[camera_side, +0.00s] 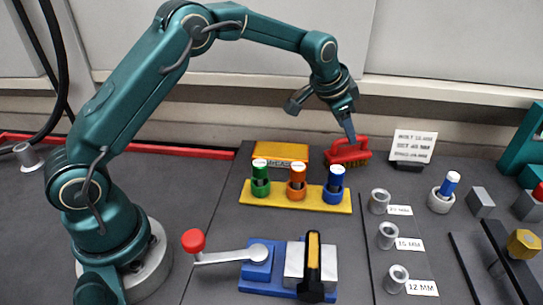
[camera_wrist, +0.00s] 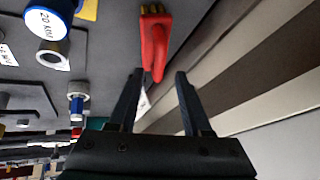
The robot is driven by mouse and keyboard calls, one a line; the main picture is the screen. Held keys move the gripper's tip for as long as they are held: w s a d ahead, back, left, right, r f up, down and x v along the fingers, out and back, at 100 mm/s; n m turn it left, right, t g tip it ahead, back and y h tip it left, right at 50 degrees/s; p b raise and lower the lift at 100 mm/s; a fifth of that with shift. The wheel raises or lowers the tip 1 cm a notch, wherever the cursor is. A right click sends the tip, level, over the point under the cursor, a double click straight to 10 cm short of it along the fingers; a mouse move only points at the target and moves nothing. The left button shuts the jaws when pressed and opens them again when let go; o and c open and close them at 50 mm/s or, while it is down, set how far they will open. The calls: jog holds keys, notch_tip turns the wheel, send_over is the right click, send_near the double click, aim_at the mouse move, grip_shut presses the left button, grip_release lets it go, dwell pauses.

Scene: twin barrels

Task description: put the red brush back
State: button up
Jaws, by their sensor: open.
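The red brush (camera_side: 347,151) stands at the back of the bench, with its bristles low and its red handle on top. In the wrist view the red brush (camera_wrist: 155,40) shows at the top centre, its handle pointing towards the gap between my fingertips. My gripper (camera_side: 350,135) is at the brush from above in the side view. In the wrist view my gripper (camera_wrist: 160,74) has its two dark fingers apart, with nothing clamped between them. Whether a finger touches the handle cannot be told.
A yellow block (camera_side: 281,153) with a small label sits left of the brush. In front is a yellow rack (camera_side: 290,203) with green, orange and blue plugs. A white sign (camera_side: 413,146) stands to the right. The wall (camera_side: 240,128) is close behind.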

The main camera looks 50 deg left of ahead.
jog(key=s+r+n, duration=0.1)
jog(key=s+r, duration=0.5)
jog(key=s, duration=0.3)
jog(key=s+r+n, duration=0.2)
jog(key=s+r, duration=0.3)
jog(key=s, duration=0.4)
jog(key=s+f+n, duration=0.1)
jog(key=s+f, duration=0.1)
jog(key=s, duration=0.4)
jog(key=s+f+n, duration=0.1)
jog(key=s+f, duration=0.1)
jog(key=s, duration=0.5)
jog(key=shift+s+f+g, duration=0.25)
jog(key=shift+s+g, duration=0.05)
jog(key=shift+a, duration=0.1)
